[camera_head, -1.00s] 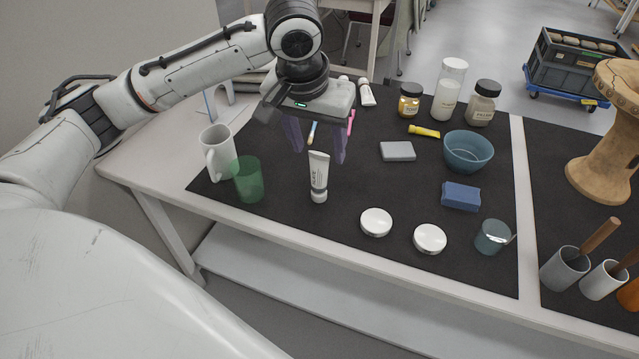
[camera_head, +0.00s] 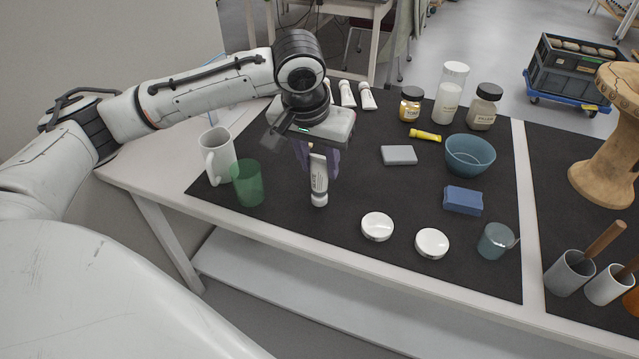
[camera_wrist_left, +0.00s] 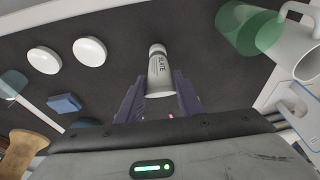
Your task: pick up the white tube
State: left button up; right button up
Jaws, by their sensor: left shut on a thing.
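The white tube (camera_head: 319,183) with dark lettering stands nearly upright, cap down, on the black mat (camera_head: 340,240), right of the green cup. My left gripper (camera_head: 318,167) has its purple fingers on either side of the tube's upper part and is shut on it. In the left wrist view the tube (camera_wrist_left: 160,72) sits between the fingers, its label reading SLATE. Whether its cap touches the mat I cannot tell. My right gripper is not in view.
A green cup (camera_head: 247,184) and a white mug (camera_head: 218,156) stand close on the left. Two white lids (camera_head: 377,227) (camera_head: 432,243) lie to the front right. A blue bowl (camera_head: 469,156) is further right.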

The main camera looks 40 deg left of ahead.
pick_arm(q)
notch_tip(320, 180, up, 10)
jog(key=shift+r+p, duration=0.1)
jog(key=shift+p, duration=0.85)
